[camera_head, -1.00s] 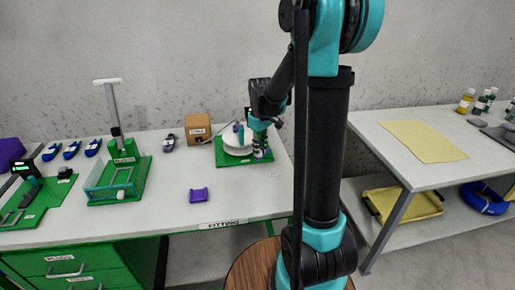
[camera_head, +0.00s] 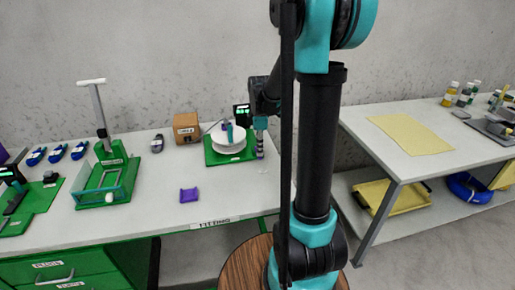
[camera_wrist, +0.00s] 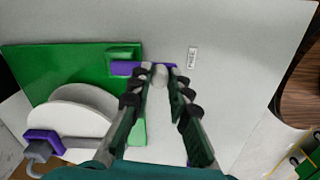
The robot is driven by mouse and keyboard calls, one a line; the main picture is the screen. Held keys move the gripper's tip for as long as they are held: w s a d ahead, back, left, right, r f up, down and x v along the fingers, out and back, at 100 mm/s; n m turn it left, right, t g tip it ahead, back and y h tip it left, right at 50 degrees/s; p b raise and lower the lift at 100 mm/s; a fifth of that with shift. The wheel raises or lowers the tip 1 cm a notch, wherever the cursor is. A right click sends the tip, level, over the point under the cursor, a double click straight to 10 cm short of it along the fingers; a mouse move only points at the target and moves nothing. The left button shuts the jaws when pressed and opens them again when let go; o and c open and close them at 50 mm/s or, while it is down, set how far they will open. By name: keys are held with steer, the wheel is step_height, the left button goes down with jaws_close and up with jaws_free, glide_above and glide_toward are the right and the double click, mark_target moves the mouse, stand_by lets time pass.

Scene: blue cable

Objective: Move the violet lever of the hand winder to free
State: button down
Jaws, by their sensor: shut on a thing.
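The hand winder has a green base (camera_head: 213,158) and a white reel (camera_head: 228,140) on the fitting table. In the wrist view its base (camera_wrist: 60,70) and reel (camera_wrist: 75,120) lie left of my gripper. The violet lever (camera_wrist: 122,68) runs from a green block at the base's corner toward the right, past the base's edge. My gripper (camera_wrist: 161,72) is shut on the lever's outer end, around a pale knob. In the head view my gripper (camera_head: 260,150) is at the base's right edge, and the lever is hard to make out there.
A small label reading FREE (camera_wrist: 192,57) lies just beyond my fingertips. A violet crank part (camera_wrist: 42,138) is beside the reel. A cardboard box (camera_head: 186,128), a violet cradle (camera_head: 189,195) and a green press-like fixture (camera_head: 108,178) stand left.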

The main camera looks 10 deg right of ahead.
steer(key=shift+d+n, duration=0.15)
steer(key=shift+n, duration=0.15)
stand_by(0.4)
steer(key=c, duration=1.4)
jaws_free()
step_height(320, 180, up, 12)
